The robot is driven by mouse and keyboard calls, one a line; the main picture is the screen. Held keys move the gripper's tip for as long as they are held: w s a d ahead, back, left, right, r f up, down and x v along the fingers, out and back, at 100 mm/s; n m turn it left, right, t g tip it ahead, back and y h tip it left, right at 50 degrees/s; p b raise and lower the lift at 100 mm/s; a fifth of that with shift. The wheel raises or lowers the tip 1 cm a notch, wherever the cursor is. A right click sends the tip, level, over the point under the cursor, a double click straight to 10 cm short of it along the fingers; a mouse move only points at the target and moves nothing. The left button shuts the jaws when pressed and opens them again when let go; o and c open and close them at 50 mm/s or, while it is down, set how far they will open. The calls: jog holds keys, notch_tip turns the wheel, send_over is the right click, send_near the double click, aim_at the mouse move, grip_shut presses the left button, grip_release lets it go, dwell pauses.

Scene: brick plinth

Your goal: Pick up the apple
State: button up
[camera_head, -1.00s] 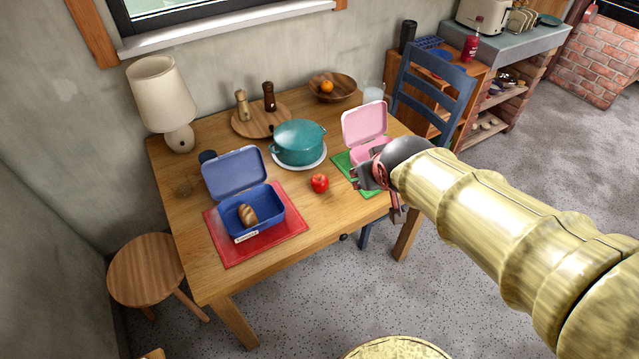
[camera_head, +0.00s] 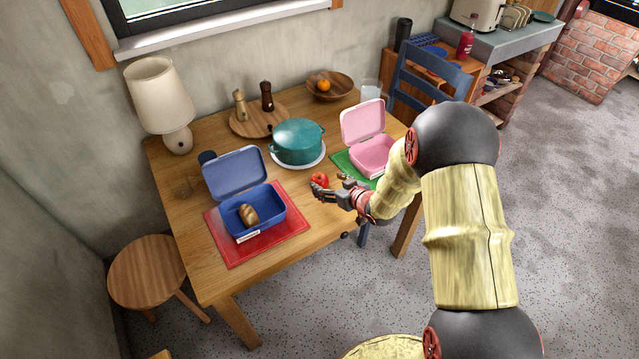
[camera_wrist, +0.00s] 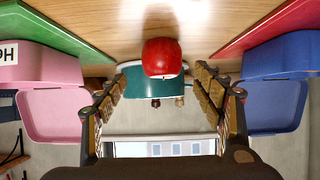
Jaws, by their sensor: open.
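The red apple (camera_head: 319,180) sits on the wooden table (camera_head: 185,240), between the blue lunchbox and the pink lunchbox. My gripper (camera_head: 330,187) is low over the table beside the apple, on its near right side, and partly covers it in the head view. In the wrist view the apple (camera_wrist: 162,57) appears ahead, centred between the two spread fingers (camera_wrist: 165,90). The fingers are open and nothing is held. Whether a finger touches the apple cannot be told.
A blue lunchbox (camera_head: 277,200) with bread stands on a red mat (camera_head: 232,260). A pink lunchbox (camera_head: 372,155) stands on a green mat (camera_head: 345,160). A teal pot (camera_head: 297,142) stands behind the apple. A blue chair (camera_head: 432,62) is at the right.

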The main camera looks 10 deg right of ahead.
aim_at(323, 181)
jog(key=b+x, duration=0.2)
jog(key=x, duration=0.4)
jog(key=shift+a+f+b, duration=0.1)
jog(key=shift+a+b, duration=0.05)
jog(key=shift+b, duration=0.2)
jog(key=shift+c, duration=1.2)
jog(key=c, duration=1.1)
jog(key=shift+r, duration=0.2)
